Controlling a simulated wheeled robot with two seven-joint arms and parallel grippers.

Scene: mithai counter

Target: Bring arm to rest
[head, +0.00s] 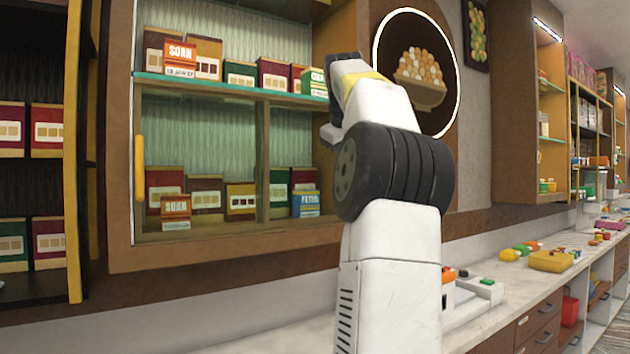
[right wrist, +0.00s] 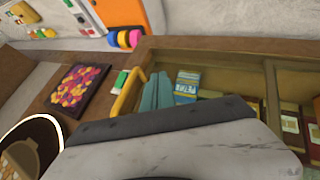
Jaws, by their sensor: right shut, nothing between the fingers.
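My right arm rises in the middle of the head view, in front of the wall cabinet (head: 200,95). My right gripper (head: 346,68) is at the top of that arm, beside the cabinet's right part and the round lit sign (head: 425,100). It is mostly hidden by my own wrist; it is shut and holds nothing. In the right wrist view, a dark and pale part of my arm covers the bottom. Beyond it show the cabinet's yellow handle (right wrist: 127,95) and boxes inside. My left gripper is not in view.
The cabinet holds several sweet boxes (head: 240,72) behind its front. A dark shelf (head: 40,180) stands at the left. A marble counter (head: 490,275) with a yellow tray (head: 551,260) runs along the right. A wall cabinet (head: 520,105) hangs above it.

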